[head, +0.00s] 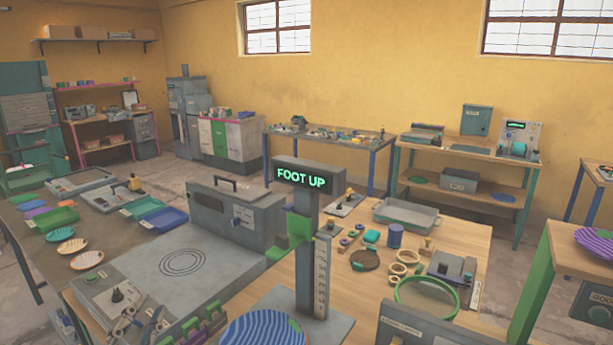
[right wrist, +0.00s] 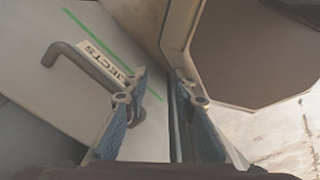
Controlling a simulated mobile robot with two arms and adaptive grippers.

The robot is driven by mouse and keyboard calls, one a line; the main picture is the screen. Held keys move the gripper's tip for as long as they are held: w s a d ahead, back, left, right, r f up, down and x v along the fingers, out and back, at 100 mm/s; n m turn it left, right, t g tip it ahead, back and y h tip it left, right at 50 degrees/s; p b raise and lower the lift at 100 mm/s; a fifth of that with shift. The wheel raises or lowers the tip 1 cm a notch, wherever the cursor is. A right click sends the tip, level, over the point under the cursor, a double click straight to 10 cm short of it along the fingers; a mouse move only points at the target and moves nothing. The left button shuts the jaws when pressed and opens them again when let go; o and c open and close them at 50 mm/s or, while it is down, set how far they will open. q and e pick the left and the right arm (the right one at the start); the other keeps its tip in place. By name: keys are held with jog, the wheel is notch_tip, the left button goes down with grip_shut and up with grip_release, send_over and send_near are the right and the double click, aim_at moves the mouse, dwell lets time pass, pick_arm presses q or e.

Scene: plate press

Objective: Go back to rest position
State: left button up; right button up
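My left gripper (head: 132,322) is low at the left of the head view, beside the grey control box (head: 98,288) with a black knob. Its fingers look spread, with nothing seen between them. My right gripper (right wrist: 163,100) shows in the right wrist view with its two fingers apart and empty. Below it is a pale panel (right wrist: 60,110) with a grey bar handle (right wrist: 85,65) and a label ending in "JECTS". The right gripper does not show clearly in the head view.
A grey press stand shows a "FOOT UP" display (head: 301,178). A blue striped plate (head: 262,332) lies in front of it. Striped plates and coloured trays lie at left.

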pick_arm(q)
jog(key=s+a+f+n+g+y, duration=0.25)
jog(key=s+f+n+g, duration=0.2)
jog(key=f, duration=0.55)
jog(key=s+a+f+n+g+y, duration=0.2)
jog(key=s+f+n+g+y, duration=0.3)
jog(key=f, duration=0.4)
jog(key=s+d+f+g+h, duration=0.6)
jog(key=s+d+f+g, duration=0.2)
jog(key=s+d+f, duration=0.5)
notch_tip(320, 180, down, 24)
jog(key=s, duration=0.3)
jog(key=s+a+f+g, duration=0.1)
jog(key=s+a+f, duration=0.1)
jog(key=s+f, duration=0.6)
jog(key=s+a+f+g, duration=0.1)
jog(key=s+f, duration=0.7)
jog(key=shift+s+a+f+y, duration=0.2)
jog(key=shift+a+f+y, duration=0.15)
jog(key=shift+a, duration=0.05)
